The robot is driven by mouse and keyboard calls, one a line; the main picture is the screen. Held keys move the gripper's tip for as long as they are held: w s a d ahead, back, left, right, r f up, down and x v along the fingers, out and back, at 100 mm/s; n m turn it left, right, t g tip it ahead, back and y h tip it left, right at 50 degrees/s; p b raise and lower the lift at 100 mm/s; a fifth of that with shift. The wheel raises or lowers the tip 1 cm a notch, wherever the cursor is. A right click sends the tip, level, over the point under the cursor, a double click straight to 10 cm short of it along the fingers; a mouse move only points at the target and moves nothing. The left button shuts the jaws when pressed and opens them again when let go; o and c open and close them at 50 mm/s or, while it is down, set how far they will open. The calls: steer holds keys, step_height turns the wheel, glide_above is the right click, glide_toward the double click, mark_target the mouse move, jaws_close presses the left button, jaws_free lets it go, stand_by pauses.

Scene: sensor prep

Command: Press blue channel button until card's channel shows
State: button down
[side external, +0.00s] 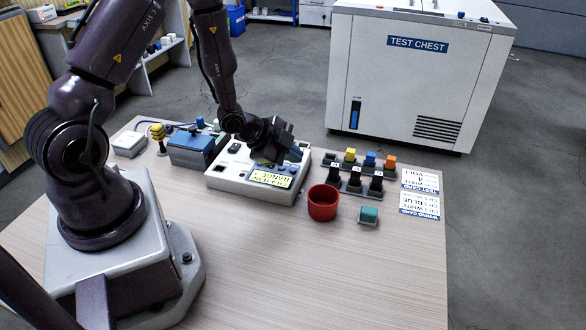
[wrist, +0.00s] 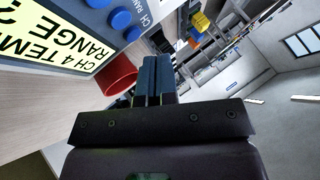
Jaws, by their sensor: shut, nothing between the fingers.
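The white meter box (side external: 228,178) stands on the table, with a lit yellow display (side external: 270,180). In the wrist view the display (wrist: 45,45) is upside down and reads "CH 4 TEMP" and "RANGE", the last character cut off. Round blue buttons (wrist: 123,18) sit beside it, near "CH" and "RAN" lettering. My gripper (side external: 270,155) is shut and empty, low over the box, hiding part of its face. In the wrist view its fingertips (wrist: 158,62) are close to the buttons; I cannot tell whether they touch one. The test card (side external: 420,180) lies at right; a "4" is readable, other print is small.
A wiring card (side external: 420,205) lies below the test card. A blue-grey box (side external: 192,148) stands left. The front table is clear.

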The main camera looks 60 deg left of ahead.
mark_target(292, 171)
steer(key=shift+r, duration=2.3)
steer(key=s+n+g, duration=0.1)
steer(key=s+a+f+n+g+y, duration=0.1)
steer(key=s+a+f+n+g, duration=0.1)
steer(key=shift+s+f, duration=0.1)
steer(key=shift+s, duration=0.3)
steer(key=s+d+r+n, duration=0.2)
steer(key=s+d+r, duration=0.2)
steer(key=r, duration=0.4)
steer(key=s+d+r+n, duration=0.3)
steer(key=s+r, duration=0.2)
steer(key=r, duration=0.4)
steer(key=s+d+r+n, duration=0.2)
steer(key=s+d+r, duration=0.2)
steer(key=r, duration=0.4)
steer(key=shift+s+d+r+n, duration=0.3)
steer(key=shift+n, duration=0.1)
